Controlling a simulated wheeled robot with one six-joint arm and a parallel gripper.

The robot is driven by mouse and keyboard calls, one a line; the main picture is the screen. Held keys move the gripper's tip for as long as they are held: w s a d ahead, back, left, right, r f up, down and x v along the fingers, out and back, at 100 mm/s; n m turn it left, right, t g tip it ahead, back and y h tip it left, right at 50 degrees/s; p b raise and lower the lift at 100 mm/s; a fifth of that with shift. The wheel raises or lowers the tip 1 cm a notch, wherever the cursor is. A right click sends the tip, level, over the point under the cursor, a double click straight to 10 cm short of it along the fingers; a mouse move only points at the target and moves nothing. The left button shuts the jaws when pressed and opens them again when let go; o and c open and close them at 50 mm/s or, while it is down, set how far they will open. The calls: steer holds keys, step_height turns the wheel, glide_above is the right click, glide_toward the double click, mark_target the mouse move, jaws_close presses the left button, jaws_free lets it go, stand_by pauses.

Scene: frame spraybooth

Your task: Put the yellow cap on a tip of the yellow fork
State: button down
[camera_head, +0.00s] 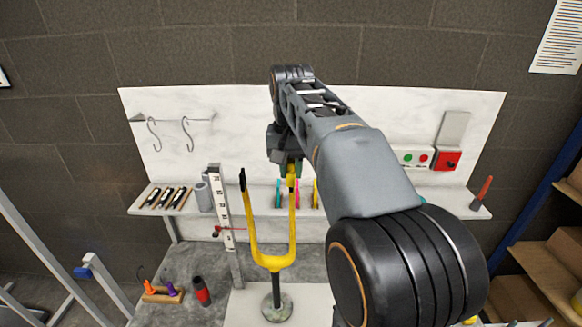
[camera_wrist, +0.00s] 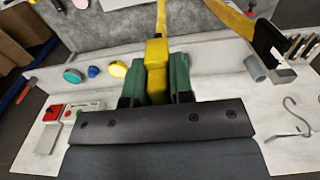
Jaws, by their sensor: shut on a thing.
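The yellow fork (camera_head: 270,260) stands upright on a black post with a round base. Its left tip carries a black cap (camera_head: 242,180), also visible in the wrist view (camera_wrist: 268,42). My gripper (camera_head: 285,170) is at the right tip, with the dark wrist above it. In the wrist view my gripper's green fingers (camera_wrist: 160,82) are shut on the yellow cap (camera_wrist: 157,52), a blocky yellow piece. The fork's right prong (camera_wrist: 161,15) runs in line just beyond it. I cannot tell whether the cap sits over the tip or only touches it.
A white shelf (camera_head: 335,222) behind holds coloured discs and a pen tray (camera_head: 167,198). A grey upright with a scale (camera_head: 226,215) stands left of the fork. A wooden rack (camera_head: 163,295) and a black-red tool (camera_head: 201,291) are on the bench. A control box (camera_head: 447,160) hangs at right.

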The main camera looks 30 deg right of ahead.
steer(key=shift+f, duration=0.2)
steer(key=c, duration=0.9)
jaws_free()
steer(key=shift+r, duration=0.15)
step_height(320, 180, up, 14)
steer(key=p, duration=0.3)
steer(key=shift+p, duration=0.3)
steer(key=shift+f, duration=0.2)
